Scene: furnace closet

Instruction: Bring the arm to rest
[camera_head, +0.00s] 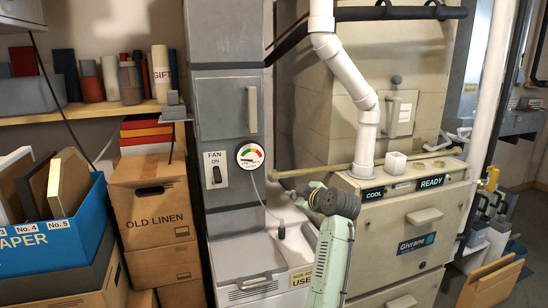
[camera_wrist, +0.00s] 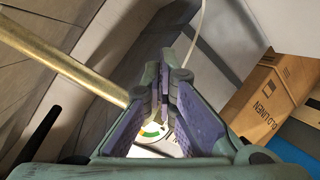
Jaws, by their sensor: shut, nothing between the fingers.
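My gripper (camera_wrist: 166,76) shows in the wrist view, its purple-padded fingers drawn together at the tips with nothing held. My arm (camera_head: 332,245) rises from the bottom of the head view, in front of the grey duct and the cream furnace. The round gauge (camera_head: 250,156), with green and red bands, is on the duct to the left of the arm. Part of the gauge (camera_wrist: 152,130) shows between the fingers in the wrist view.
A brass pipe (camera_head: 300,172) runs behind my wrist. The Givrane furnace (camera_head: 405,235) with a READY sign stands to the right. The fan switch panel (camera_head: 216,170), an OLD LINEN box (camera_head: 150,200) and a blue paper bin (camera_head: 60,240) are to the left.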

